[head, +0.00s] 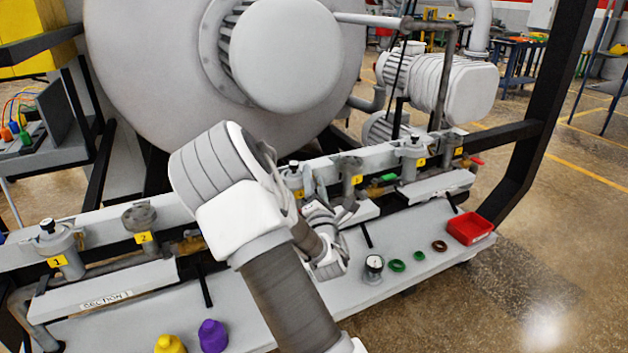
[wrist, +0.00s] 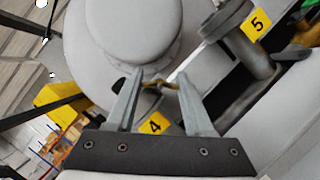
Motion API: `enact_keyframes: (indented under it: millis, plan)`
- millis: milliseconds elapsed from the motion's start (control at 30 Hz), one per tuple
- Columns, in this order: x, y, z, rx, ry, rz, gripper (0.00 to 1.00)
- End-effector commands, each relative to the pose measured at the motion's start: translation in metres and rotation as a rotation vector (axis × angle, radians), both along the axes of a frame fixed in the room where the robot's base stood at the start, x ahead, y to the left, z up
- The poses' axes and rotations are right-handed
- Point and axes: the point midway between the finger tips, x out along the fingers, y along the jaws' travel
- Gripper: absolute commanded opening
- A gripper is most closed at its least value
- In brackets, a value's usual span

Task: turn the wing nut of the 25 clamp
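My gripper (wrist: 161,76) shows in the wrist view with its two grey fingers apart. A small brownish-yellow metal piece (wrist: 160,86) shows between the fingertips, just above the yellow 4 label (wrist: 155,123). It may be part of a clamp with a wing nut, but its shape is too small to be sure. I cannot tell whether the fingers touch it. No marking 25 is readable. In the head view my gripper (head: 334,208) is at the pipe rail, between the 4 label (head: 297,194) and the 5 label (head: 357,180), and my arm hides part of this stretch.
The grey shelf (head: 420,240) holds a gauge (head: 374,264), green rings (head: 397,266), a brown ring (head: 439,246) and a red tray (head: 470,228). Purple (head: 212,336) and yellow (head: 170,344) pieces stand at the front. Valve 5 (wrist: 228,18) is close beside my gripper.

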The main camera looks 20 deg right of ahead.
Motion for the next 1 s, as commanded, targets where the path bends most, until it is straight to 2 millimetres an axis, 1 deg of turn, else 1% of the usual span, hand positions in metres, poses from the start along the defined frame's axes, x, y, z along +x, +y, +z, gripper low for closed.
enact_keyframes:
  millis: [33,100,300,467,667,1000]
  plan:
    - [-0.0001,0.0001,-0.0001,0.000,0.000,0.000,0.11]
    - [-0.0001,0.0001,-0.0001,0.000,0.000,0.000,0.00]
    - [-0.0001,0.0003,0.0000,0.012,0.000,0.000,0.00]
    - [-0.0001,0.0004,0.0003,0.062,-0.001,0.001,0.00]
    - [0.0000,0.0005,0.0013,0.190,-0.003,0.002,0.00]
    - [-0.0001,0.0001,0.0011,0.455,-0.002,0.004,0.00]
